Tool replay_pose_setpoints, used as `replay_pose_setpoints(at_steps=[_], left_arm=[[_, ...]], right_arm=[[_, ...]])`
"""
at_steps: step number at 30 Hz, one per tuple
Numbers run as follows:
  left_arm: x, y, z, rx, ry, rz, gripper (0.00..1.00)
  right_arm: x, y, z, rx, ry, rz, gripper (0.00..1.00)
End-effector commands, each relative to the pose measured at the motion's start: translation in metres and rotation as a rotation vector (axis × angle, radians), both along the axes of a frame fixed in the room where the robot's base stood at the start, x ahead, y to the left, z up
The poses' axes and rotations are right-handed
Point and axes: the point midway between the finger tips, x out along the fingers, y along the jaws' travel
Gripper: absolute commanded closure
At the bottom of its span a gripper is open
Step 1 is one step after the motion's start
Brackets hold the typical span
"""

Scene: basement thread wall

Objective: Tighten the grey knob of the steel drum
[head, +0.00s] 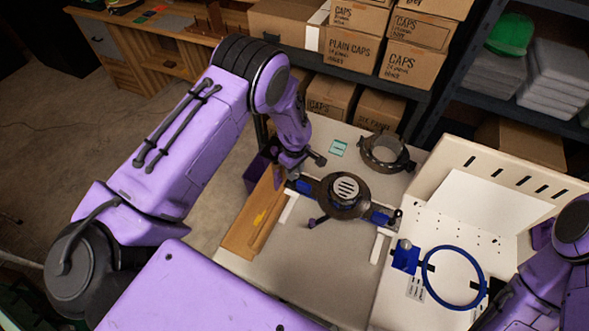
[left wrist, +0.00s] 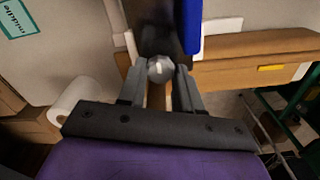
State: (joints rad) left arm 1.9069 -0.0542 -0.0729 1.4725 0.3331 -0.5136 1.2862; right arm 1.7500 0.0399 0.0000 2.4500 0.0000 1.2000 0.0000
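A dark round drum with a slotted pale top (head: 346,188) sits midway on a dark bar with blue blocks, on the pale table (head: 300,250). My left gripper (head: 292,184) reaches down to the bar's left end; its fingertips are hard to make out in the head view. In the left wrist view a faceted grey knob (left wrist: 160,68) sits at the end of a dark bar. The two grey fingers of my left gripper (left wrist: 161,76) stand on either side of the knob, which fills the gap between them. My right gripper is not in view.
A dark metal ring (head: 386,153) and a teal card (head: 338,148) lie behind the drum. A wooden tray (head: 247,222) lies at the table's left edge. Cardboard boxes (head: 352,50) fill shelves behind.

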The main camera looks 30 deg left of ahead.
Motion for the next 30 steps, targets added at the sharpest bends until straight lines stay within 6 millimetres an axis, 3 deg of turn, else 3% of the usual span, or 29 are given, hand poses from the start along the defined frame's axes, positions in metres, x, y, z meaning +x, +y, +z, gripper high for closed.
replay_pose_setpoints(at_steps=[14, 30], left_arm=[[0.001, 0.000, -0.001, -0.002, -0.002, -0.122, 0.97], [0.001, 0.000, -0.001, -0.001, -0.002, -0.610, 0.97]], right_arm=[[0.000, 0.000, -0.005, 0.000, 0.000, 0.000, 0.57], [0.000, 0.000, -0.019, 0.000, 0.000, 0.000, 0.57]])
